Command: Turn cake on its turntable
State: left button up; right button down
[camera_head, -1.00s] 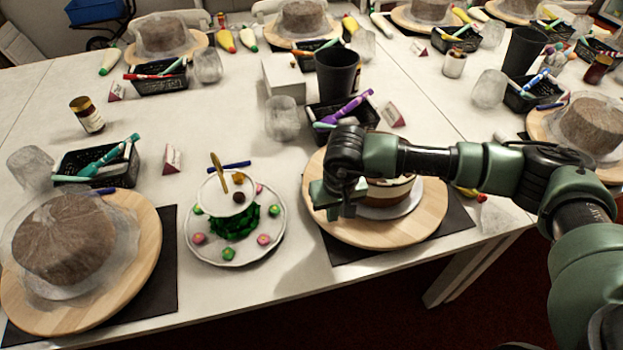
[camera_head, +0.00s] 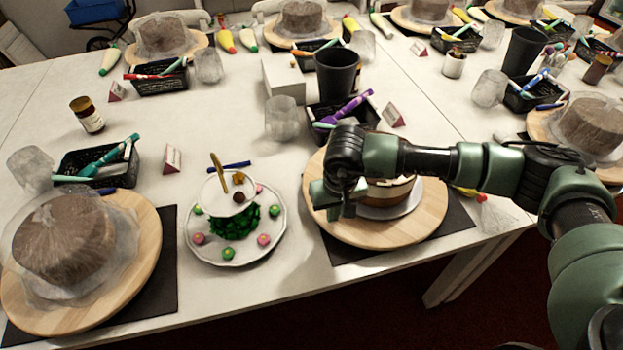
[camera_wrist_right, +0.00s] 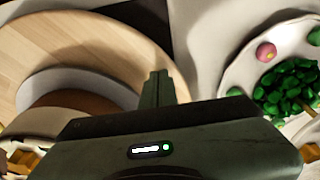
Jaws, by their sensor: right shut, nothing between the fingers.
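The cake (camera_head: 392,190), brown with a pale band, sits on a white board on the round wooden turntable (camera_head: 425,225) at the table's front edge. My right gripper (camera_head: 328,198) is over the turntable's left part, beside the cake, and hides part of both. In the right wrist view the gripper's fingers (camera_wrist_right: 158,88) are together and empty, close to the turntable's rim (camera_wrist_right: 120,25). Whether they touch the rim I cannot tell. The cake (camera_wrist_right: 70,102) and its board show at the left there. My left gripper is not in view.
A white plate (camera_head: 235,258) with green pieces and small candies, and a cup above it, stands left of the turntable. A wrapped cake (camera_head: 65,235) on another turntable is at the far left. A black basket (camera_head: 325,112) of pens and a black cup (camera_head: 337,75) stand behind.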

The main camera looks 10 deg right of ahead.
aim_at(381, 239)
jog(key=shift+f, duration=0.15)
dwell(0.3)
jog(key=shift+f+b, duration=0.5)
jog(key=shift+b, duration=0.2)
jog(key=shift+r, duration=0.15)
jog(key=s+d, duration=0.4)
jog(key=shift+s+d, duration=0.15)
jog(key=shift+s, duration=0.15)
jog(key=s+d, duration=0.1)
jog(key=d+b, duration=0.1)
jog(key=d, duration=0.1)
jog(key=s+d, duration=0.1)
jog(key=d, duration=0.1)
jog(key=shift+s+d+b, duration=0.25)
jog(key=shift+s+b, duration=0.1)
jog(key=shift+b, duration=0.05)
